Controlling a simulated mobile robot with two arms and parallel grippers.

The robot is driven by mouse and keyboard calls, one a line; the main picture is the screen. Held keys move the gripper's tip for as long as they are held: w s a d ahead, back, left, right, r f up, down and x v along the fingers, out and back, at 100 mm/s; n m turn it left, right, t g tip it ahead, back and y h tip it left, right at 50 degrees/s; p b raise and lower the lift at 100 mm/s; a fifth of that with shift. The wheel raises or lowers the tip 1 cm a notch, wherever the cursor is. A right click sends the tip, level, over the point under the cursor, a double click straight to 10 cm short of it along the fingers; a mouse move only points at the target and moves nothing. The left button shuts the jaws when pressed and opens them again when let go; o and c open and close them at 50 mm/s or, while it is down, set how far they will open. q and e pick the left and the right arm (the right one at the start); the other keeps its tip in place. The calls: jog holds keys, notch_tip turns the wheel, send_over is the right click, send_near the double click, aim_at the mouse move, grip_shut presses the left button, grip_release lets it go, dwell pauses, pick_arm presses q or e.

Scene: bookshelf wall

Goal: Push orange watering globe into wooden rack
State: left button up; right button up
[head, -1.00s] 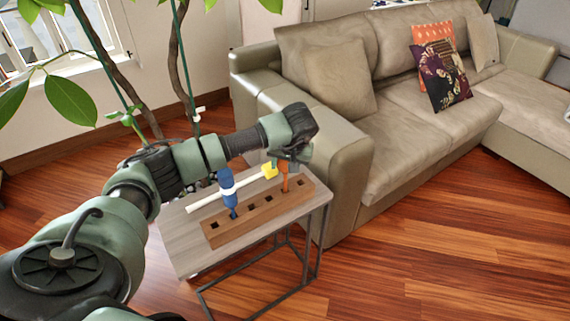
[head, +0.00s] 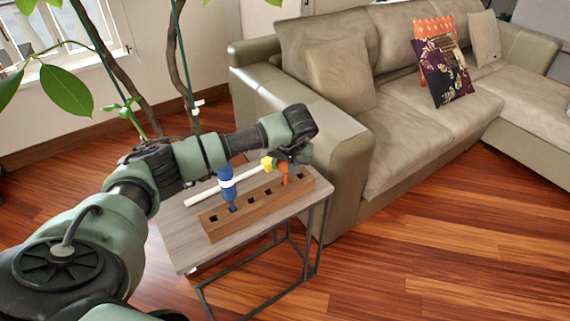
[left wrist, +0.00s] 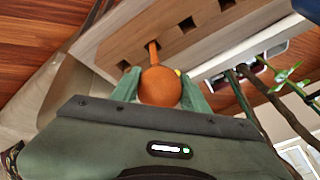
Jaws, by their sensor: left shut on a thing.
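The orange watering globe (head: 284,180) stands at the right part of the wooden rack (head: 262,212) on the side table. In the left wrist view, the round orange globe (left wrist: 160,87) is between my green fingers, and its thin stem runs to a square hole in the rack (left wrist: 150,32). How deep the stem sits is hard to tell. My left gripper (head: 290,166) is shut on the globe; its fingers (left wrist: 161,90) lie on both sides of it. My right gripper is not in view.
A white rod with a yellow end (head: 267,164) lies behind the rack on the grey-brown table (head: 185,240). Several rack holes are empty. A beige sofa (head: 345,150) stands close on the right, with plant stems (head: 180,70) behind. The front right floor is clear.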

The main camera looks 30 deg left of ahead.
pick_arm(q)
jog(key=shift+f, duration=0.15)
jog(key=o, duration=1.5)
jog(key=shift+a, duration=0.1)
jog(key=o, duration=0.4)
jog(key=p+v, duration=0.2)
jog(key=v, duration=0.1)
jog(key=p+v, duration=0.2)
jog(key=v, duration=0.1)
jog(key=p+v, duration=0.3)
jog(key=shift+w+a+r, duration=0.2)
jog(key=shift+w, duration=0.05)
